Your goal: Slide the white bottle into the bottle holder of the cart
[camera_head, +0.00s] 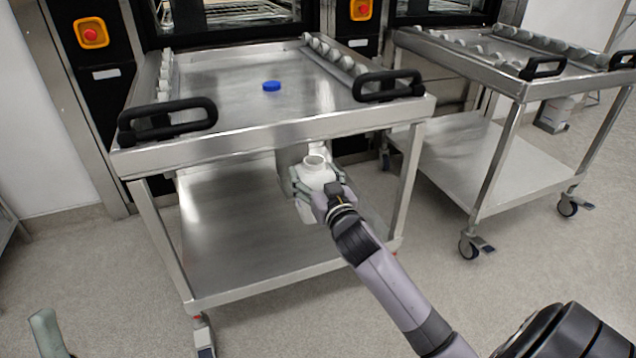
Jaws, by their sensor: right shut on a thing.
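The white bottle (315,172) is upright with its open neck up, just below the front edge of the near cart (270,132). My right gripper (314,190) is shut around the bottle's body, its arm reaching in from the lower right. A grey metal piece (288,156), perhaps the bottle holder, shows behind the bottle under the cart's edge. The bottle hides much of it, and I cannot tell whether they touch. At the lower left edge a grey-green tip (47,335), seemingly part of my left gripper, is mostly cut off.
A blue cap (271,86) lies on the cart's top tray. Black handles (168,120) stand at its front corners. The lower shelf (240,255) is bare. A second cart (480,150) stands at the right. Machines with red buttons line the back. Floor in front is clear.

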